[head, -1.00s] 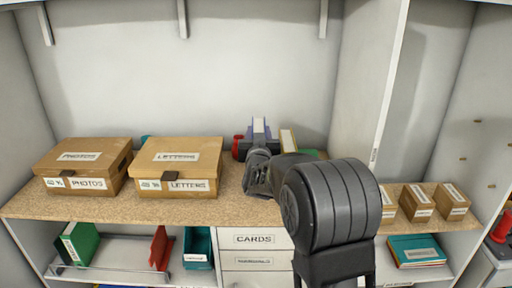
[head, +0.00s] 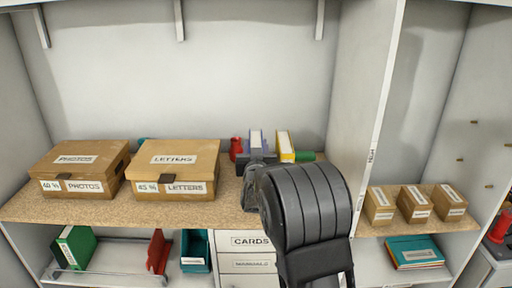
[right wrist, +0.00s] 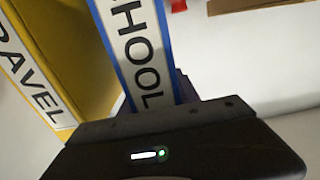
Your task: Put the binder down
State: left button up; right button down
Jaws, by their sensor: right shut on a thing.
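A blue-purple binder (head: 256,138) stands upright at the back of the wooden shelf board, its white spine label facing me. In the right wrist view the binder (right wrist: 138,50) shows part of a label reading "HOOL". My right gripper (head: 257,158) is shut on the binder's lower part. Its fingertips are mostly hidden, in the head view by my own arm. I cannot tell whether the binder's bottom touches the board. My left gripper is in neither view.
A yellow binder (head: 284,146), labelled "RAVEL" in part in the wrist view (right wrist: 85,45), stands just beside. A red object (head: 236,148) is on the other side, a green one (head: 305,156) at right. The letters box (head: 175,165) stands left; a partition (head: 365,110) stands right.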

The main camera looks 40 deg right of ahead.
jog(key=c, duration=0.9)
grip_release()
jog(key=shift+r+p, duration=0.2)
jog(key=shift+p, duration=0.1)
jog(key=p+v, duration=0.1)
jog(key=v, duration=1.1)
jog(key=shift+f, duration=0.1)
